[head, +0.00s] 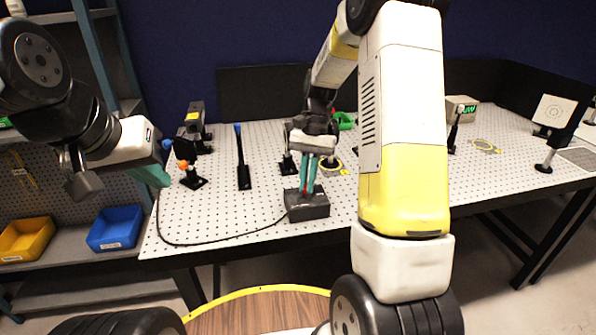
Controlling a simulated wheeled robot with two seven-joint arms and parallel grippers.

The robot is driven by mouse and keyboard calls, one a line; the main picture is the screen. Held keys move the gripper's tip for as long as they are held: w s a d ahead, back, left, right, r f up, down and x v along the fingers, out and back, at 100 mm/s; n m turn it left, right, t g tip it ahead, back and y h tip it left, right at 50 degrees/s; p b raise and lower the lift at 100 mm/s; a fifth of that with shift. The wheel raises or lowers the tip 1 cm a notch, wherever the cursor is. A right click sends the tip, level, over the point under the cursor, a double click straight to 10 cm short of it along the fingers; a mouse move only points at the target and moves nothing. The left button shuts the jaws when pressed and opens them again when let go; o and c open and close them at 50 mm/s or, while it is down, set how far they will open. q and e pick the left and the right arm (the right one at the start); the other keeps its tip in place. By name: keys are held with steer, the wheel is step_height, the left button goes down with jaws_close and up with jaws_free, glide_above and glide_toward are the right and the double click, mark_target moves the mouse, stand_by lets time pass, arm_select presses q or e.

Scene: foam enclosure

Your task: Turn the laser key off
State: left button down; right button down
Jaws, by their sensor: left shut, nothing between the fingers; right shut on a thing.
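A dark grey box (308,207) sits at the front edge of the white perforated table, with a black cable running from its left side. My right gripper (308,190) points down onto the top of this box, its teal fingers shut on a small red part, which seems to be the laser key (304,191). The fingers mostly hide the key, so I cannot tell which way it is turned. My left gripper (162,178) is shut and empty, held off the left edge of the table, away from the box.
The perforated table (250,160) carries several optic mounts, including an orange-tipped one (190,174) at left, and a white target plate (553,112) at right. A blue bin (116,228) and a yellow bin (26,238) stand on a shelf at left.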

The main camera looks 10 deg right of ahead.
steer(key=n+h, duration=0.1)
steer(key=n, duration=0.2)
steer(key=n+h, duration=0.1)
steer(key=n, duration=0.2)
steer(key=shift+w+a, duration=0.1)
steer(key=shift+a, duration=0.05)
steer(key=shift+n, duration=0.3)
steer(key=c, duration=1.5)
jaws_free()
steer(key=shift+c, duration=0.2)
steer(key=shift+r, duration=0.1)
steer(key=v, duration=0.7)
steer(key=shift+w+a+r, duration=0.15)
steer(key=shift+w+r, duration=0.1)
steer(key=shift+w, duration=0.05)
